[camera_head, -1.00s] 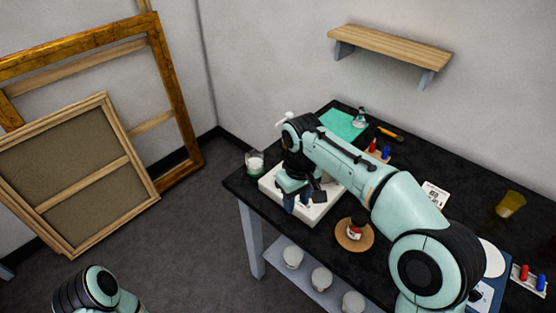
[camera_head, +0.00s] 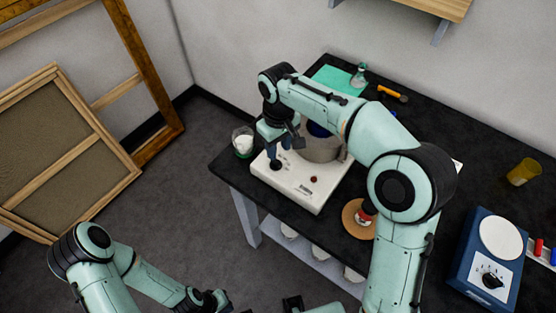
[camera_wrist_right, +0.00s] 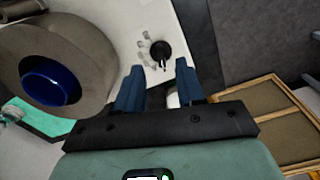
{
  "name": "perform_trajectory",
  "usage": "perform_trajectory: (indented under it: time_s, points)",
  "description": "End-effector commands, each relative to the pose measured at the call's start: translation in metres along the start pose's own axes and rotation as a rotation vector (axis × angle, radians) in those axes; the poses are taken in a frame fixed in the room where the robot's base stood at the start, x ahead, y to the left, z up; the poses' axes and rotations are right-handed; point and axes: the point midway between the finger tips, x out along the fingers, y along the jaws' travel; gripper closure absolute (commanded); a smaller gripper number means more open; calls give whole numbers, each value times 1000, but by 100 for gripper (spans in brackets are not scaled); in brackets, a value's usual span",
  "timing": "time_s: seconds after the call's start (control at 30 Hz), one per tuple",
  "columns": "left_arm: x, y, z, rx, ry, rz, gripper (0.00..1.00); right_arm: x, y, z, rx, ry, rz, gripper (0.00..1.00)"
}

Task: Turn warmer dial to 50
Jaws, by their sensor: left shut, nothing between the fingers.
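The white warmer (camera_head: 312,191) stands at the table's left end, with a grey pot (camera_head: 322,148) with a blue inside on it. Its black dial (camera_head: 276,165) is on the top near the left corner; in the right wrist view the dial (camera_wrist_right: 160,52) shows just beyond the fingertips, with small marks beside it. I cannot read its setting. My right gripper (camera_head: 279,152) is over the dial; in its wrist view the blue fingers (camera_wrist_right: 158,75) are apart with nothing between them. My left gripper (camera_head: 293,304) is low at the bottom edge, mostly cut off.
A blue device (camera_head: 462,252) with a white round plate and its own dial stands at the right. A glass jar (camera_head: 243,142) is left of the warmer. A small bottle (camera_head: 366,212) on a round mat, a yellow cup (camera_head: 524,172) and an orange-handled tool (camera_head: 392,93) are also on the table.

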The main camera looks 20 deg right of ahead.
Motion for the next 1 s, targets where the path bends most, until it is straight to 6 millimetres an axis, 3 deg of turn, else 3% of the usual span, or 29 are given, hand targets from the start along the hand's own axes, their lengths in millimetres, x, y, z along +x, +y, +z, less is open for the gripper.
perform_trajectory:
  time_s: [0.1,0.3,0.5,0.77,0.9,1.0]
  points:
    - [6,-3,3,-1,-4,-1,100,28,0,1,1,-5,0,62]
    - [10,-5,4,-2,-6,-2,100,57,0,0,0,-2,1,62]
    - [12,-6,4,-2,-6,-2,100,69,0,0,1,0,1,62]
    - [12,-6,4,-2,-6,-2,100,70,0,0,1,1,1,62]
    - [12,-6,4,-2,-6,-2,100,69,0,0,1,1,1,100]
    - [12,-6,4,-2,-6,-2,100,69,0,0,1,1,1,100]
